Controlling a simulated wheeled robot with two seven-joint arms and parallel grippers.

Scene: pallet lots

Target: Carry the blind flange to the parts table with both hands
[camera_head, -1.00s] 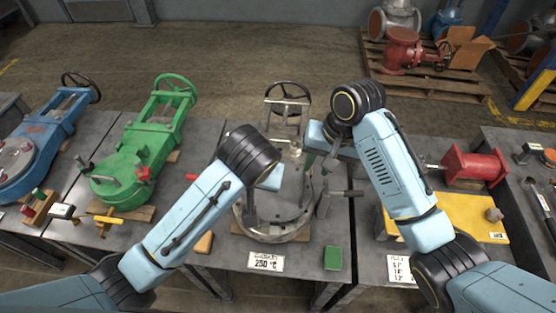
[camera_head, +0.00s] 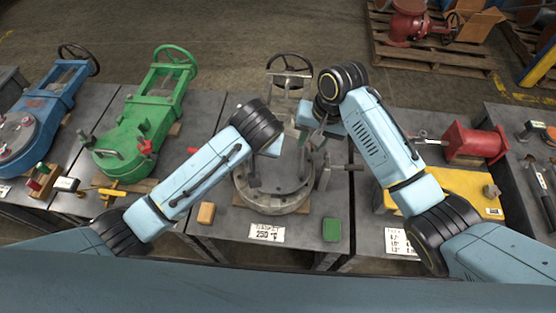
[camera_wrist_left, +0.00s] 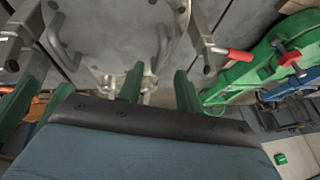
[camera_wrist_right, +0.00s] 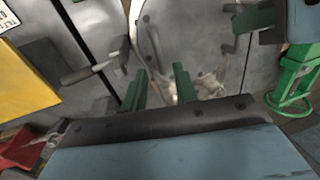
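The blind flange appears to be the grey round plate with bar handles on the grey valve (camera_head: 275,203), on the middle bench; the arms partly cover it in the head view. The plate shows in the left wrist view (camera_wrist_left: 115,20) and right wrist view (camera_wrist_right: 192,40). My left gripper (camera_wrist_left: 158,88) is open, its green fingers apart close to a bent handle. My right gripper (camera_wrist_right: 159,87) is also open, its fingers pointing at the plate near another handle. Neither visibly grips anything. Which table is the parts table, I cannot tell.
A green valve (camera_head: 130,140) and a blue valve (camera_head: 35,130) lie to the left. A green block (camera_head: 331,229), an orange block (camera_head: 206,213) and a 250 °C card (camera_head: 266,232) lie in front. A red part (camera_head: 475,142) and yellow plate (camera_head: 450,212) are at right.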

